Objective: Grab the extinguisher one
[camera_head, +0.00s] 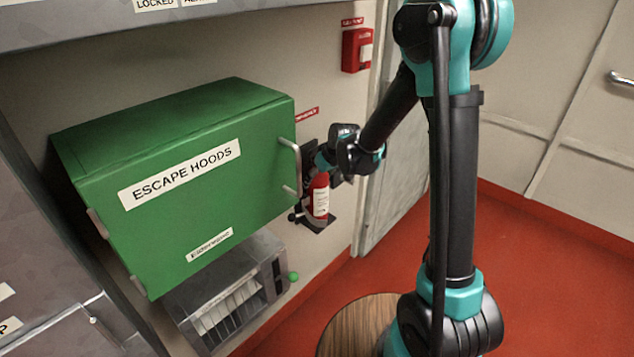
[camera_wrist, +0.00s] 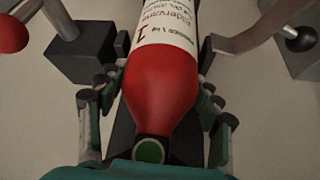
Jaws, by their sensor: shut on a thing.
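A red fire extinguisher (camera_head: 320,196) with a white label stands upright on a black wall bracket (camera_head: 318,224), to the right of the green box. My gripper (camera_head: 322,164) is at its upper end, partly hidden by my wrist in the head view. In the wrist view the extinguisher (camera_wrist: 165,85) lies between the fingers of my gripper (camera_wrist: 155,110), which press on both sides of its red shoulder. A green round cap (camera_wrist: 149,151) shows at its near end. The extinguisher's far end is out of the wrist view.
A green box labelled "ESCAPE HOODS" (camera_head: 190,205) with metal handles is close on the left. A grey unit with a green knob (camera_head: 294,276) is below it. A red wall box (camera_head: 357,50) is above. A round wooden top (camera_head: 358,325) is in front; red floor is open at right.

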